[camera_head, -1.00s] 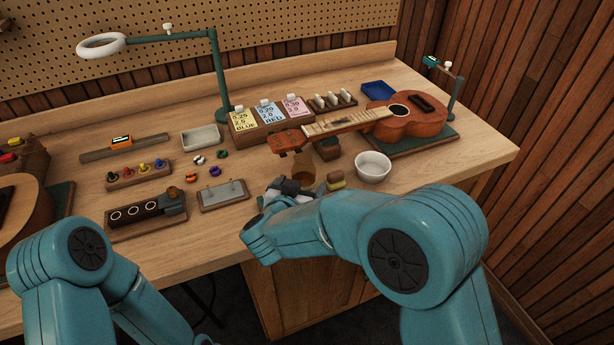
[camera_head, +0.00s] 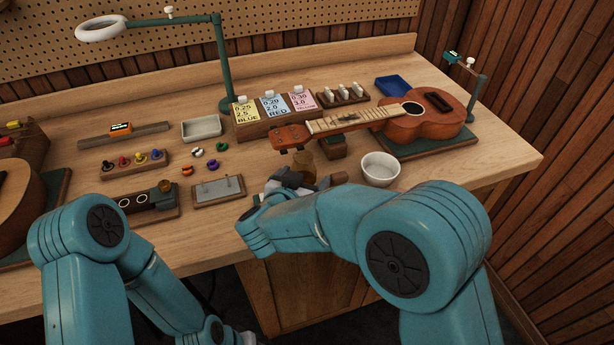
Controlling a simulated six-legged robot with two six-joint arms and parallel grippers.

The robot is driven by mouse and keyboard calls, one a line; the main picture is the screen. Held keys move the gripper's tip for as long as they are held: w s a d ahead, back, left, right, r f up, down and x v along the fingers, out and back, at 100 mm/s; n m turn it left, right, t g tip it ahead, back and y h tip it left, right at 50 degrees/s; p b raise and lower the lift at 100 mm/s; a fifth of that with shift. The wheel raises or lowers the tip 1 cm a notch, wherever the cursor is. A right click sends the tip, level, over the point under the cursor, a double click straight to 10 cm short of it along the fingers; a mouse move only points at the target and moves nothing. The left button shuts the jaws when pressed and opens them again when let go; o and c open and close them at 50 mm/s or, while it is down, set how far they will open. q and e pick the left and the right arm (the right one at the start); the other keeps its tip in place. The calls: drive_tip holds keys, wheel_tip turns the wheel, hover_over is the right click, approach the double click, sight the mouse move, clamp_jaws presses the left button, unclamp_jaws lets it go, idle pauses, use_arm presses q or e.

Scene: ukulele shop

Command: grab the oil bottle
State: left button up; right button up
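The oil bottle appears to be the small amber-brown cylinder (camera_head: 303,164) upright near the bench's front edge, left of the white bowl (camera_head: 380,169). My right gripper (camera_head: 298,184) is low at its near side, with dark finger parts close to the bottle's base. My own wrist hides much of the fingers and the bottle's lower part, so I cannot tell whether they touch it or how far they are open. My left arm hangs low at the bottom left in front of the bench, and its fingertips are not visible.
A ukulele (camera_head: 435,118) lies on a green mat at the right, its headstock reaching behind the bottle. Left of the bottle is a flat metal plate on a wooden base (camera_head: 218,190). String packets (camera_head: 273,106) stand behind. Bare bench (camera_head: 420,180) shows right of the bowl.

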drive_tip(key=shift+s+r, duration=0.2)
drive_tip(key=shift+s, duration=0.15)
drive_tip(key=shift+w+f, duration=0.15)
drive_tip(key=c, duration=1.2)
drive_tip(key=shift+r, duration=0.25)
